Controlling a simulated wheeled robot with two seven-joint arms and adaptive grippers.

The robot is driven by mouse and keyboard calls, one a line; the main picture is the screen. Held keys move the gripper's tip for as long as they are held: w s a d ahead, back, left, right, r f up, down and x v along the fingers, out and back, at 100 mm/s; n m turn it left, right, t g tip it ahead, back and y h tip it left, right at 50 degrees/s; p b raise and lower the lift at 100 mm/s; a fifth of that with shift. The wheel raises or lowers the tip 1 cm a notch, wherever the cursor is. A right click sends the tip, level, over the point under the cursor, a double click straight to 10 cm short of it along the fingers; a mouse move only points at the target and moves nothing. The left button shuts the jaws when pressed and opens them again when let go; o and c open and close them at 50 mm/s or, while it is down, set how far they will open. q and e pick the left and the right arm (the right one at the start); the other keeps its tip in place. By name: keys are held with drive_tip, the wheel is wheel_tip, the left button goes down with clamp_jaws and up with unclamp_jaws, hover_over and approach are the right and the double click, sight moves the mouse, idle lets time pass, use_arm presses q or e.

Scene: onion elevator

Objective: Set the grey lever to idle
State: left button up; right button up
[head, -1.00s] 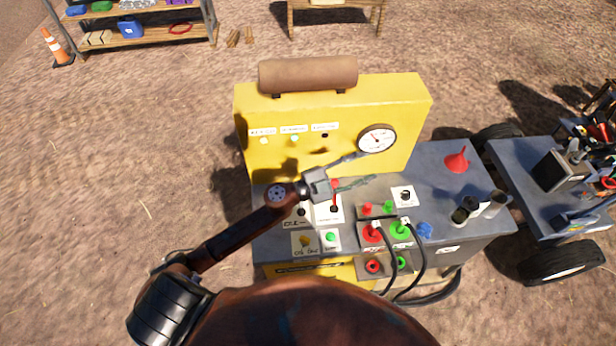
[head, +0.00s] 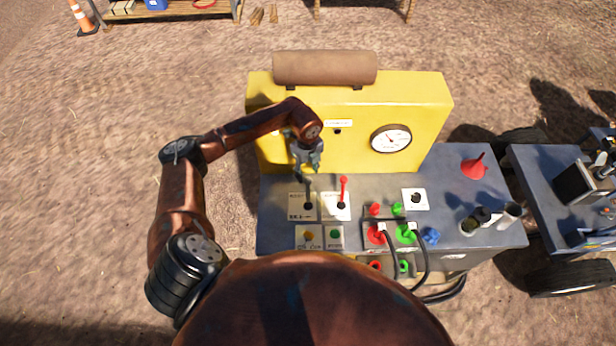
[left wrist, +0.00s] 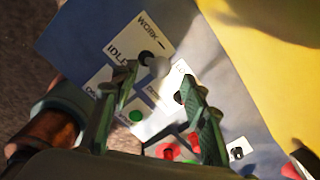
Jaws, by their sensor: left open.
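The grey lever (head: 308,191) stands on a white plate on the grey worktop of the yellow machine. In the left wrist view its pale round knob (left wrist: 160,68) shows beside a black slot, on a plate (left wrist: 128,43) marked WORK and IDLE. I cannot tell surely towards which mark it leans. My left gripper (head: 304,176) points down just above the lever in the head view. In the left wrist view its fingers (left wrist: 160,76) are apart, with the knob between or just beyond their tips. Contact cannot be told. My right gripper is not in view.
A red lever (head: 343,188) stands close to the right of the grey one. Yellow (head: 308,235) and green (head: 335,234) buttons sit in front. Red and green plugs with black cables (head: 391,240) are further right. The yellow panel (head: 270,100) with a gauge (head: 391,140) rises behind.

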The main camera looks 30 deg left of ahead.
sight(308, 179)
use_arm(q)
drive_tip(key=shift+f+p, duration=0.4)
drive_tip(key=shift+f, duration=1.95)
clamp_jaws()
